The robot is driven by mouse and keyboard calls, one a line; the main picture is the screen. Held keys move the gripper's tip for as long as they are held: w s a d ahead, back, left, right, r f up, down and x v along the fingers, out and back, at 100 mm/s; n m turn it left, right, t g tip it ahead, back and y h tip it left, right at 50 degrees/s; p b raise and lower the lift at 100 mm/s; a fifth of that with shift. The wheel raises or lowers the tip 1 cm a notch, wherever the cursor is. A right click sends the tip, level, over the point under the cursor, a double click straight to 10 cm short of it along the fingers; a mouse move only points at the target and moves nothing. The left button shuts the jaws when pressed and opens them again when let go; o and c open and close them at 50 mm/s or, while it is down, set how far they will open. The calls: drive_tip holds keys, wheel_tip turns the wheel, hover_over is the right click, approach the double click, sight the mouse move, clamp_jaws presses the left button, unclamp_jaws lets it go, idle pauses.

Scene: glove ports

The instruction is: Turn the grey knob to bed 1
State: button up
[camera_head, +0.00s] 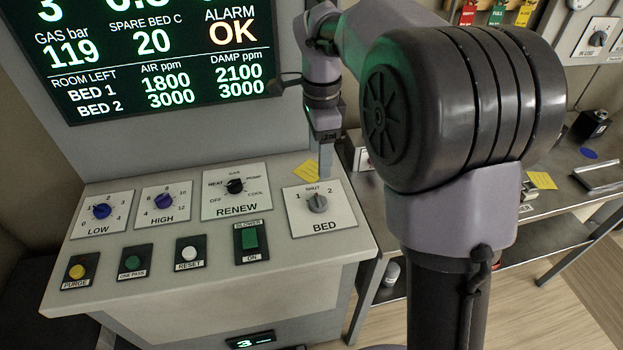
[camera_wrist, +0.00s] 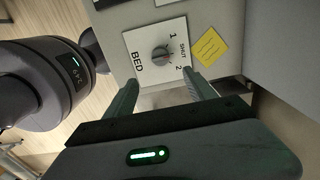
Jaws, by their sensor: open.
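The grey knob (camera_head: 317,203) sits on the white BED plate (camera_head: 298,222), at the right end of the sloping console. The plate is marked 1 at left, SHUT at top and 2 at right. The knob's pointer seems to face roughly SHUT, but it is small. The wrist view shows the knob (camera_wrist: 161,55) beyond the fingertips, uncovered. My gripper (camera_head: 325,172) points down, above and behind the plate in the head view. In the wrist view my gripper (camera_wrist: 162,88) is open, its fingers apart with nothing between them, not touching the knob.
The RENEW selector (camera_head: 234,186) and green BLOWER switch (camera_head: 250,236) are left of the BED plate. A yellow note (camera_head: 307,171) lies just behind it. The display (camera_head: 150,55) stands upright behind the console. A metal bench (camera_head: 480,208) is at right.

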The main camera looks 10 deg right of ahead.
sight(318, 200)
wheel_tip(318, 200, down, 14)
drive_tip(key=b, duration=0.5)
drive_tip(key=c, duration=1.4)
